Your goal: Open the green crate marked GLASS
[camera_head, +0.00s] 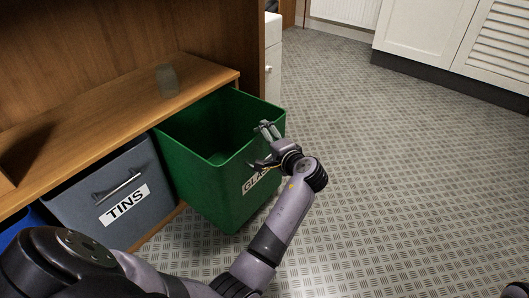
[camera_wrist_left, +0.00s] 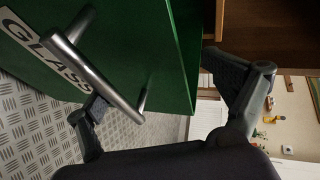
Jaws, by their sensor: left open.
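The green crate (camera_head: 205,178) marked GLASS is slid well out from under the wooden shelf, its top open and its inside dark and seemingly empty. Its white GLASS label (camera_wrist_left: 50,52) and metal bar handle (camera_wrist_left: 92,76) show in the left wrist view. In the head view the label is partly hidden by my left gripper (camera_head: 260,146). The gripper is open at the crate's front face, its fingers spread, with part of the handle between them in the wrist view (camera_wrist_left: 155,80). I cannot tell whether a finger touches the handle. My right gripper is out of view.
A grey crate marked TINS (camera_head: 110,190) and a blue crate (camera_head: 22,228) sit under the wooden shelf (camera_head: 110,112). A small grey cup (camera_head: 167,80) stands on the shelf. White cabinets (camera_head: 430,35) stand at the back right. The patterned floor (camera_head: 400,180) is clear on the right.

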